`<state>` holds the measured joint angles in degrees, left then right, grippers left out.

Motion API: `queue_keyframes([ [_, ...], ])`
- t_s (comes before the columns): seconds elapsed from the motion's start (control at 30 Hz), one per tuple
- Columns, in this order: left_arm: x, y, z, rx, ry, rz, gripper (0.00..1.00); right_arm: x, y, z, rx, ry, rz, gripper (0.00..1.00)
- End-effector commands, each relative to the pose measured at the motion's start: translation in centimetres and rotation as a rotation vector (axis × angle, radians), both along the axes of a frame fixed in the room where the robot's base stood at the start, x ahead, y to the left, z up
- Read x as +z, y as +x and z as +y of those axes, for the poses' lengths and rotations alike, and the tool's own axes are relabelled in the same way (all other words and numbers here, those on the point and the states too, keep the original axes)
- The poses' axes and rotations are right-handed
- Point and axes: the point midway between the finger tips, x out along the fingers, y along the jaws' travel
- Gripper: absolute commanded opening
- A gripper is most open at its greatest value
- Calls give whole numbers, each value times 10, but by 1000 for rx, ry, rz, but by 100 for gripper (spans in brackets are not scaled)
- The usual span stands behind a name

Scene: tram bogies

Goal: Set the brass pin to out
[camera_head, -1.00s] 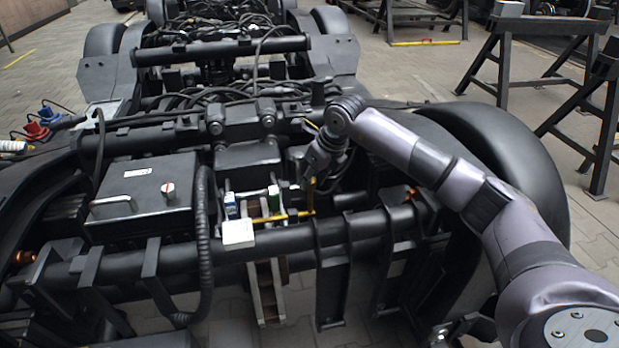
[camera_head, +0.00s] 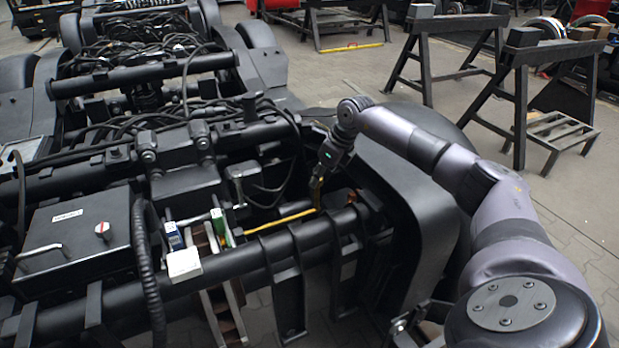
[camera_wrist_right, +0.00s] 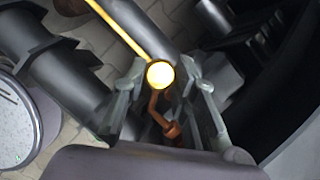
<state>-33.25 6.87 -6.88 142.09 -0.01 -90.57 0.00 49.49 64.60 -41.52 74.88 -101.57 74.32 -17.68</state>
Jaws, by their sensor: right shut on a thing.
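The brass pin (camera_head: 282,221) shows as a yellow rod lying along the near side of the bogie, with an upright yellow part at its right end. My right gripper (camera_head: 320,176) is shut on that upright part from above. In the right wrist view the pin's round yellow end (camera_wrist_right: 160,74) sits between the two fingers of my right gripper (camera_wrist_right: 165,88). From there its rod runs to the upper left. The pin's far end is hidden among the bogie parts near the green item. My left gripper is not in view.
A dark box with a red-and-white knob (camera_head: 102,229) stands on the bogie at left. A white block (camera_head: 184,264), a blue item (camera_head: 172,236) and a green item (camera_head: 218,221) are near the pin's left end. A thick black beam (camera_head: 225,262) runs in front. Trestles (camera_head: 425,60) stand behind right.

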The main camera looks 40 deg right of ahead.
Motion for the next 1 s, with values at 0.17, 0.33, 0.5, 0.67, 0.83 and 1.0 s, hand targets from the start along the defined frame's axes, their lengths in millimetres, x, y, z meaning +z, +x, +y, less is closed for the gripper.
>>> queue_keyframes([
  [0.17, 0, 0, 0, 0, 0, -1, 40, 1, -1, -6, -5, -8, -1, 0],
  [0.33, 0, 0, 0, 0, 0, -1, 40, 1, -1, -7, -6, -11, -1, 27],
  [0.5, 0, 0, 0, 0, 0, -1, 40, 1, -1, -6, -7, -10, 0, 38],
  [0.67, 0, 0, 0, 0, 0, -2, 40, 1, -1, -5, -5, -8, -1, 46],
  [0.83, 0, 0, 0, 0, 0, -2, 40, 0, -1, -4, -3, -6, 0, 46],
  [1.0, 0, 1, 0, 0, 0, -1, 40, 5, -2, -4, -4, -6, -1, 46],
])
